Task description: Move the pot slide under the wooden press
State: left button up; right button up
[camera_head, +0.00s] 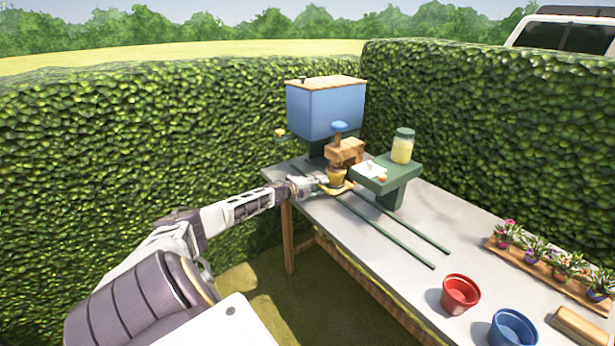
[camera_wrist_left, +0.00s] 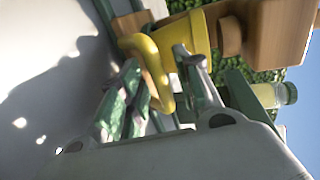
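The pot slide is a small yellow-brown carriage (camera_head: 338,188) on two green rails, with a yellow pot (camera_head: 337,174) on it. The wooden press (camera_head: 345,151) is a wood block with a blue knob, at the far end of the rails. In the left wrist view, the pot (camera_wrist_left: 185,33) has its mouth close to the press's round wooden plunger (camera_wrist_left: 230,37), roughly in line with it. My left gripper (camera_head: 317,187) is at the slide. Its fingers (camera_wrist_left: 160,88) lie on either side of the curved yellow handle (camera_wrist_left: 155,72); firm contact is unclear. My right gripper is out of view.
A blue hopper (camera_head: 326,108) stands behind the press. A green stand (camera_head: 385,177) with a jar (camera_head: 402,146) is right of it. Red (camera_head: 460,294) and blue (camera_head: 513,328) pots and a flower tray (camera_head: 535,268) occupy the table's near right.

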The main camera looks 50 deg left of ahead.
pick_arm(q)
jog(key=shift+s, duration=0.25)
jog(key=v, duration=1.1)
jog(key=shift+s, duration=0.2)
dwell(1.9)
jog(key=shift+a, duration=0.1)
dwell(0.4)
